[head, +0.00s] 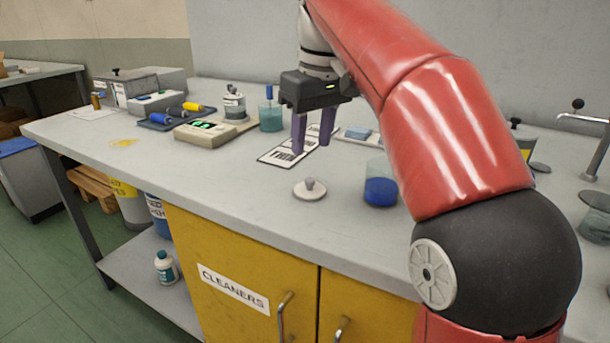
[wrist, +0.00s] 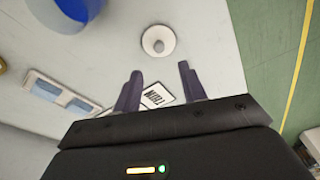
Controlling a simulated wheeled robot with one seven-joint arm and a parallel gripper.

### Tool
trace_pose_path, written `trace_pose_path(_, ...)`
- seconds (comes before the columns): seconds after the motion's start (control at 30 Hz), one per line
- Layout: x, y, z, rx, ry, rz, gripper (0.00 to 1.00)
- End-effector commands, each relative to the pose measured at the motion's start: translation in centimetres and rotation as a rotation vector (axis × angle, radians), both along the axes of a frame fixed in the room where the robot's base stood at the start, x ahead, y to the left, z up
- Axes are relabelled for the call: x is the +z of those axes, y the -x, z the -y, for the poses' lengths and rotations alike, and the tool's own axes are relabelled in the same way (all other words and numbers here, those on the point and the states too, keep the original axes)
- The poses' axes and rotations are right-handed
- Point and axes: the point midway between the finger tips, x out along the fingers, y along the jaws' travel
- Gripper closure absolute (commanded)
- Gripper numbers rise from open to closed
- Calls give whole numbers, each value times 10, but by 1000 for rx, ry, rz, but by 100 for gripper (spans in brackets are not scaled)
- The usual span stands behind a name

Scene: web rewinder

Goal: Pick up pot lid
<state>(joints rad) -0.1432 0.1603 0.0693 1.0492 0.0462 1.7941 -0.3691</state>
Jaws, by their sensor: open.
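The pot lid (head: 310,190) is a small, round, pale disc with a grey knob on top. It lies flat on the grey worktop near the front edge, left of a beaker with blue liquid. In the wrist view the pot lid (wrist: 158,41) shows beyond the fingertips. My gripper (head: 312,150) is open and empty, its purple fingers pointing down. It is above the worktop, behind the lid, apart from it. In the wrist view my gripper (wrist: 160,70) has its fingers spread, with a printed card below them.
The blue-liquid beaker (head: 381,186) stands close right of the lid. Behind are a printed card (head: 288,152), another beaker (head: 270,117), a scale (head: 205,131) and a tray of rollers (head: 172,118). A tap (head: 585,118) is at right. The worktop left of the lid is clear.

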Motion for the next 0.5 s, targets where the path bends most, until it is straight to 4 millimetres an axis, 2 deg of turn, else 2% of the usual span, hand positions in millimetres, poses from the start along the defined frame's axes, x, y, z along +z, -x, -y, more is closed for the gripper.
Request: trace_pose_path(0.5, -68, -2, -2, 0, 0, 0, 59)
